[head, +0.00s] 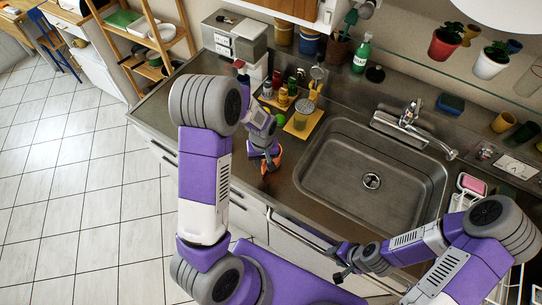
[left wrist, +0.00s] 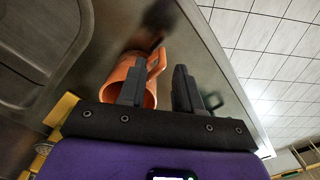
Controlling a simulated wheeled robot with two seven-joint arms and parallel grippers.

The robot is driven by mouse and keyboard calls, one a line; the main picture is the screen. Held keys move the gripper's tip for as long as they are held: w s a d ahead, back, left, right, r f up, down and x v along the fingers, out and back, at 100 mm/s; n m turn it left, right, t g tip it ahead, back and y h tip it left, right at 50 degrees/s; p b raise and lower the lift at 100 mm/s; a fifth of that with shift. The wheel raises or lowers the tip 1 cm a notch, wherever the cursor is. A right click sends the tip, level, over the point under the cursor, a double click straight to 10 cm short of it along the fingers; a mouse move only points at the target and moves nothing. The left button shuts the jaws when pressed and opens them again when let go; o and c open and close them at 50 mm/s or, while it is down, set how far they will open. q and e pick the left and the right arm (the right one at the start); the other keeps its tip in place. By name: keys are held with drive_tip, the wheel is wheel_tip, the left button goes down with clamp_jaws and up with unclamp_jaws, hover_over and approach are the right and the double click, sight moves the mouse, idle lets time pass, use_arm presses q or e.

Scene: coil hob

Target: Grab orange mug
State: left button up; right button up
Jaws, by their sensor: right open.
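The orange mug (head: 277,157) stands on the steel counter to the left of the sink, partly hidden by my left gripper (head: 268,160). One finger overlaps the mug's opening; the other is outside, beside the handle, with a narrow gap. Contact at the fingertips is unclear. My right gripper (head: 343,262) is open and empty near the counter's front edge.
The sink (head: 345,185) is right of the mug. Behind the mug are a yellow board (head: 316,118) with a jar, several bottles and a green ball (head: 281,119). A green soap bottle (head: 362,55) stands by the wall. The front counter edge is close to the mug.

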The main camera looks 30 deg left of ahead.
sight(264, 172)
use_arm(q)
drive_tip(key=shift+w+f, duration=0.25)
drive_tip(key=shift+f, duration=0.5)
wheel_tip(264, 172, down, 6)
drive_tip(key=shift+s+r, duration=0.1)
drive_tip(key=shift+r, duration=0.1)
clamp_jaws()
